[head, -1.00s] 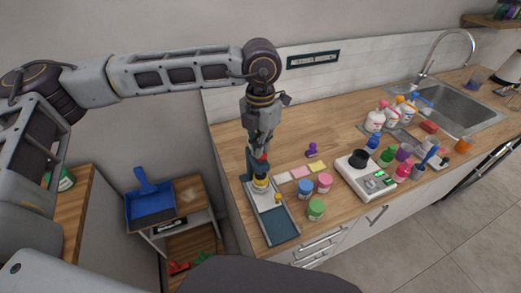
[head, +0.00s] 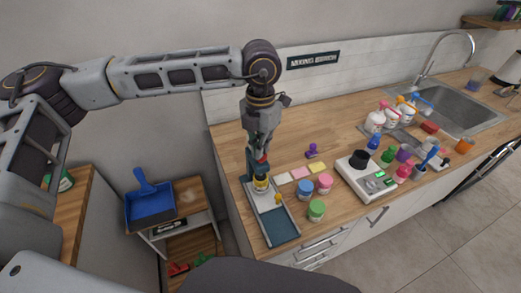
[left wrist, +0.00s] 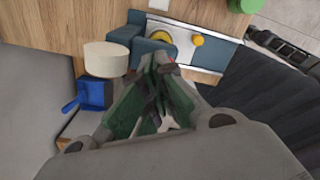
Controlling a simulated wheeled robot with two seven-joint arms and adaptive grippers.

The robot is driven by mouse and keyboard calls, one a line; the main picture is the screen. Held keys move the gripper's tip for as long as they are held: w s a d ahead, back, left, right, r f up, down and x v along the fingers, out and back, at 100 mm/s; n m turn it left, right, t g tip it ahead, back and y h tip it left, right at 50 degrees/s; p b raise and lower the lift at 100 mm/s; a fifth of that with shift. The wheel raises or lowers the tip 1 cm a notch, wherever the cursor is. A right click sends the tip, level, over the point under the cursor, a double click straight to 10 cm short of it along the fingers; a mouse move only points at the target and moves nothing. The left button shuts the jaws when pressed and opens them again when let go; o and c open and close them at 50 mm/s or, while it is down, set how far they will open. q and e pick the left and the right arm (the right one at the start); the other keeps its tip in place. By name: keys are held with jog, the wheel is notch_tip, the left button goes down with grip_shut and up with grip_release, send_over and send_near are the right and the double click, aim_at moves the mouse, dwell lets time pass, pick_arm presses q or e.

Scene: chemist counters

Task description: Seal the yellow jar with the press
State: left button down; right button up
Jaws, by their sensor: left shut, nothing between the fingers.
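The yellow jar (head: 261,185) stands in the press at the back end of its tray, at the left end of the counter. It also shows partly in the left wrist view (left wrist: 160,37). The press (head: 250,168) is dark teal-blue, with a pale plate and a small yellow knob (head: 278,199); the knob also shows in the wrist view (left wrist: 198,40). My left gripper (head: 262,160) points down over the top of the press, shut and empty. It hides part of the press head, so I cannot tell whether it touches it. My right gripper is not in view.
Right of the press stand blue (head: 305,189), pink (head: 325,182) and green (head: 316,210) jars. Coloured cards and a purple stamp (head: 312,150) lie behind them. A white device (head: 366,178) and several bottles stand farther right. The counter's back left is clear.

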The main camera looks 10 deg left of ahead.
pick_arm(q)
jog(key=shift+r+p, duration=1.15)
jog(key=shift+r, duration=2.3)
